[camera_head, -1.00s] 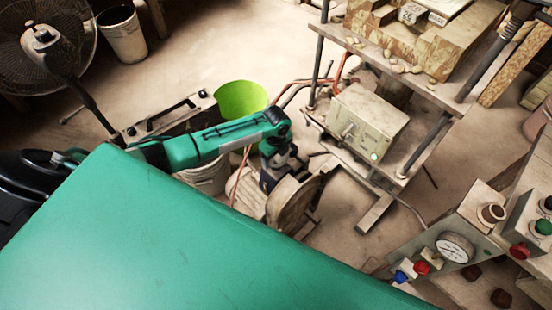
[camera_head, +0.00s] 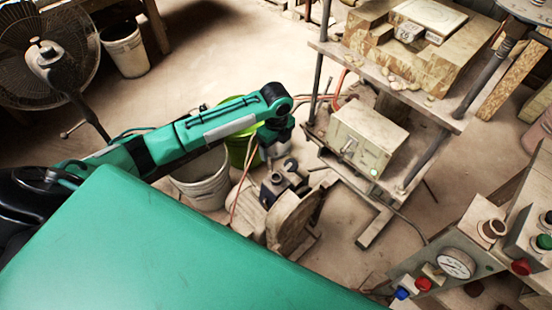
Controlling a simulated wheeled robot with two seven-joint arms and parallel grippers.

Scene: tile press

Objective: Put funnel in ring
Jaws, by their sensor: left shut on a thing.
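My left arm reaches in from the left, and its wrist points down past the lime-green bucket. My left gripper (camera_head: 276,137) is dark and small at the end of the wrist. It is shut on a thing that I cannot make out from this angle. I cannot pick out a funnel or a ring in this view. My right gripper is out of view.
A large green surface (camera_head: 180,250) fills the lower left. A dusty motor-like machine (camera_head: 290,215) is below the gripper. A press frame (camera_head: 430,105) and control boxes (camera_head: 455,250) stand to the right.

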